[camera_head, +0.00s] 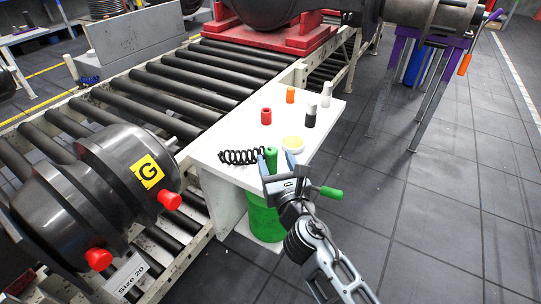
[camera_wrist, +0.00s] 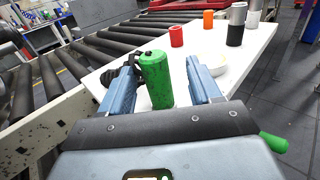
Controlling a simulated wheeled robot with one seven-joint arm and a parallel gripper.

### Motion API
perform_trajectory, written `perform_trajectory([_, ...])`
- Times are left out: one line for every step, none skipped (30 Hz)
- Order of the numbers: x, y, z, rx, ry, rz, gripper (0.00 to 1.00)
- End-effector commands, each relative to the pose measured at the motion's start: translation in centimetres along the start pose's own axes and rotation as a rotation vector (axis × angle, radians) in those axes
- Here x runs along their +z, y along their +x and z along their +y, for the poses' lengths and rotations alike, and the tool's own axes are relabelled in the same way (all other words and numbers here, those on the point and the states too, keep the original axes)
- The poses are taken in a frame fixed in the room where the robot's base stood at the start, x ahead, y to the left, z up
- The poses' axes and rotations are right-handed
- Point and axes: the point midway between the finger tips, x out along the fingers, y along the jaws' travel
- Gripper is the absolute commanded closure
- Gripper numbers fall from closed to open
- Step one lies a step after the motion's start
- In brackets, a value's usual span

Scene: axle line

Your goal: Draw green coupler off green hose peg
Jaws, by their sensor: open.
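The green coupler (camera_head: 271,157) is an upright green cylinder with a narrower top, at the near end of the white table (camera_head: 222,172). In the wrist view the coupler (camera_wrist: 157,82) stands between the two blue fingers of my gripper (camera_wrist: 160,88). My gripper (camera_head: 279,165) is open, with a clear gap to the right finger and a small one to the left. No peg shows under the coupler; its lower end is hidden. A green rod-like part (camera_head: 329,192) juts out right of my gripper; I cannot tell whether it is the peg.
A black coiled hose (camera_head: 241,156) lies left of the coupler. A white round dish (camera_head: 293,143), a red cylinder (camera_head: 266,116), an orange one (camera_head: 290,95) and a black-and-grey one (camera_head: 310,116) stand farther back. A green drum (camera_head: 264,218) is below; rollers (camera_head: 180,88) run left.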

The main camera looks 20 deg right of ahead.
Motion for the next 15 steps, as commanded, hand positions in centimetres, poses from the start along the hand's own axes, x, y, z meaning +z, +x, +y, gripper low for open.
perform_trajectory([0.3, 0.6, 0.1, 0.000, 0.001, -0.001, 0.37])
perform_trajectory([0.4, 1.0, 0.2, 0.000, 0.001, -0.002, 0.37])
perform_trajectory([0.5, 1.6, 0.4, 0.000, 0.000, -0.002, 0.37])
perform_trajectory([0.6, 2.1, 0.5, 0.000, 0.001, -0.002, 0.37])
perform_trajectory([0.7, 2.5, 0.6, -0.001, 0.001, -0.002, 0.37])
perform_trajectory([0.7, 3.1, 0.6, -0.001, 0.002, -0.001, 0.37])
perform_trajectory([0.6, 3.5, 0.5, -0.002, 0.001, 0.000, 0.37])
perform_trajectory([0.6, 3.8, 0.5, -0.002, 0.002, 0.000, 0.37])
perform_trajectory([0.6, 4.2, 0.5, -0.002, 0.002, 0.000, 0.37])
perform_trajectory([0.5, 4.4, 0.5, -0.002, 0.002, 0.000, 0.37])
perform_trajectory([0.5, 4.6, 0.5, -0.001, 0.002, 0.000, 0.37])
perform_trajectory([0.5, 4.7, 0.5, -0.001, 0.002, 0.000, 0.37])
perform_trajectory([0.5, 4.8, 0.5, -0.001, 0.002, 0.000, 0.37])
perform_trajectory([0.5, 4.8, 0.5, -0.001, 0.002, 0.001, 0.37])
perform_trajectory([0.5, 4.8, 0.5, 0.000, 0.002, 0.001, 0.37])
